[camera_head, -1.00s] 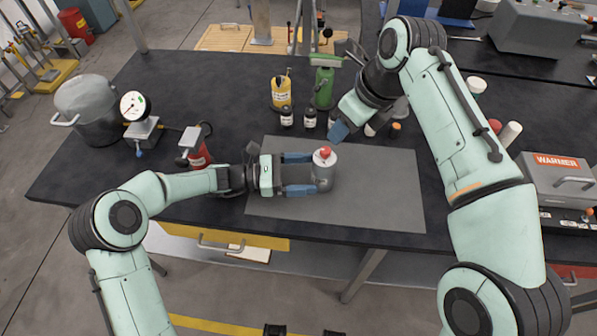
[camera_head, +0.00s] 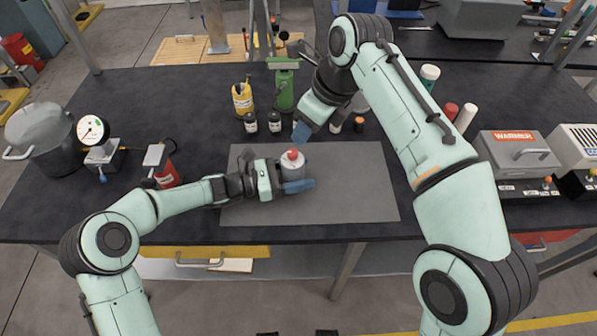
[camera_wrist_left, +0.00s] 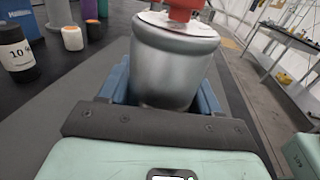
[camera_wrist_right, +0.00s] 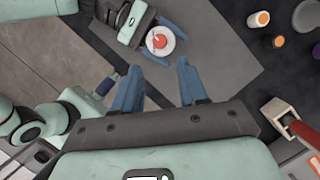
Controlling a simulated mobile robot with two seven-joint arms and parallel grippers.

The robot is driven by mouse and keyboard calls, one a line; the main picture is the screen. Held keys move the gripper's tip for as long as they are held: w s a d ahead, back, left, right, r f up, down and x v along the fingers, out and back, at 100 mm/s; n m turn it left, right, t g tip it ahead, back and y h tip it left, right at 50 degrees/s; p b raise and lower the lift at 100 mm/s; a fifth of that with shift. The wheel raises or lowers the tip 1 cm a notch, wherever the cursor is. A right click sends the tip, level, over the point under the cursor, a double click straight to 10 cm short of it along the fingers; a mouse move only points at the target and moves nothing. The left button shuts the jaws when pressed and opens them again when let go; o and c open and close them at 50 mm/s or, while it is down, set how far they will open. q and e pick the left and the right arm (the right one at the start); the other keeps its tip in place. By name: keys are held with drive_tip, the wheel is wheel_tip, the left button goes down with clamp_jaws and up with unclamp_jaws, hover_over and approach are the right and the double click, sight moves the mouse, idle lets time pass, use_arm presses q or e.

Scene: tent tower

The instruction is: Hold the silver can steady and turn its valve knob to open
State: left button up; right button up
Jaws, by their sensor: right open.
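The silver can (camera_head: 292,170) stands upright on the grey mat (camera_head: 350,190), with a red valve knob (camera_head: 292,154) on its white-topped lid. My left gripper (camera_head: 297,182) reaches it from the left, fingers level. In the left wrist view the can (camera_wrist_left: 175,70) sits deep between the blue fingers, which lie against its sides; the knob (camera_wrist_left: 185,8) is cut off at the top. My right gripper (camera_head: 303,131) is above and behind the can, pointing down, open and empty. In the right wrist view the knob (camera_wrist_right: 159,41) shows ahead of the open fingers (camera_wrist_right: 160,66).
Small jars (camera_head: 262,125), a yellow bottle (camera_head: 242,100) and a green bottle (camera_head: 284,92) stand behind the mat. A gauge (camera_head: 92,130) and red cylinder (camera_head: 167,175) are at left, a warmer (camera_head: 515,155) at right. The mat's right half is clear.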

drive_tip(key=shift+o, duration=0.8)
drive_tip(key=w+d+r+n+t+y, duration=0.4)
drive_tip(key=w+r+n+y, duration=0.1)
drive_tip(key=r+n+y, duration=0.2)
drive_tip(key=w+f+n, duration=0.1)
drive_tip(key=f+n, duration=0.4)
drive_tip(key=f, duration=0.3)
drive_tip(key=w+a+f+n, duration=0.1)
drive_tip(key=f+n, duration=0.4)
drive_tip(key=f, duration=0.2)
drive_tip(key=w+a+f+n+t, duration=0.1)
drive_tip(key=f+n, duration=0.4)
drive_tip(key=f, duration=0.3)
drive_tip(key=shift+w+f+n, duration=0.1)
drive_tip(key=shift+f+n, duration=0.2)
drive_tip(key=shift+s+d+f+n+t+y, duration=0.15)
drive_tip(key=shift+n+t, duration=0.1)
drive_tip(key=shift+n, duration=0.25)
drive_tip(key=shift+s+a+n+t+y, duration=0.15)
drive_tip(key=shift+n+t, duration=0.1)
drive_tip(key=shift+n, duration=0.25)
drive_tip(key=s+d+r+n+t+y, duration=0.1)
drive_tip(key=s+d+r+n+t, duration=0.3)
drive_tip(key=n, duration=0.3)
drive_tip(key=n+y, duration=0.1)
drive_tip(key=n, duration=0.2)
approach(289, 150)
drive_tip(key=x, duration=1.1)
drive_tip(key=shift+d+f, duration=0.1)
drive_tip(key=shift+f, duration=0.1)
